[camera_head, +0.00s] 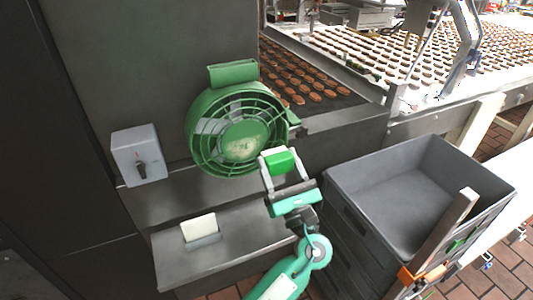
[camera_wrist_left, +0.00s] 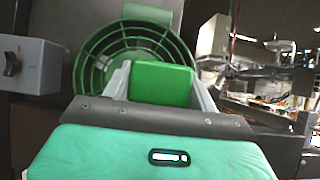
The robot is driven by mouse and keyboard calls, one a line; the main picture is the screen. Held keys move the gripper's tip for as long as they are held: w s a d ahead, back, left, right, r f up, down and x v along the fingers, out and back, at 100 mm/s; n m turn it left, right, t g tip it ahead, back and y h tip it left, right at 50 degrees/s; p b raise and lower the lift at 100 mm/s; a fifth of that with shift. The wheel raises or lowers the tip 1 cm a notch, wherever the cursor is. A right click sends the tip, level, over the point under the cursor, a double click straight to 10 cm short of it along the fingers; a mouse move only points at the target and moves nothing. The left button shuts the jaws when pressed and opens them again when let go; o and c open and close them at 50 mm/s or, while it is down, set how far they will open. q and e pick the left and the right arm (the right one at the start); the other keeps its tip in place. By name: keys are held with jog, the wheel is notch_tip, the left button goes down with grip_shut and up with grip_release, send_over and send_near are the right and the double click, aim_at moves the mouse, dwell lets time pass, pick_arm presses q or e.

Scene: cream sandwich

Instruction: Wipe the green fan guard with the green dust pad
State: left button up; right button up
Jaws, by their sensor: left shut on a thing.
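The green fan guard (camera_head: 239,128) is a round wire cage on the front of a green fan, mounted at the dark machine wall. In the left wrist view the guard (camera_wrist_left: 92,68) shows behind the pad, partly hidden by it. My left gripper (camera_head: 281,163) is shut on the green dust pad (camera_head: 279,161), which is a small bright green block between its fingers. The pad (camera_wrist_left: 160,84) also shows in the left wrist view. The pad is at the lower right of the guard; whether they touch I cannot tell. My right gripper is not in view.
A grey switch box (camera_head: 139,154) with a dark knob is left of the fan. A white block (camera_head: 199,228) stands on the metal ledge (camera_head: 228,250) below. A stack of grey crates (camera_head: 385,175) is to the right. A biscuit conveyor (camera_head: 310,88) runs behind.

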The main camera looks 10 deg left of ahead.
pick_arm(q)
jog(key=s+a+f+b, duration=0.3)
jog(key=s+a, duration=0.1)
jog(key=a, duration=0.3)
jog(key=w+a, duration=0.3)
jog(key=w, duration=0.2)
jog(key=shift+a+f, duration=0.2)
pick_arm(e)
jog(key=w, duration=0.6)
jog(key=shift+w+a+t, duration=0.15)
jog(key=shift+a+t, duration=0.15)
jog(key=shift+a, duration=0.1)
pick_arm(q)
jog(key=shift+w+a, duration=0.55)
jog(key=shift+w, duration=0.25)
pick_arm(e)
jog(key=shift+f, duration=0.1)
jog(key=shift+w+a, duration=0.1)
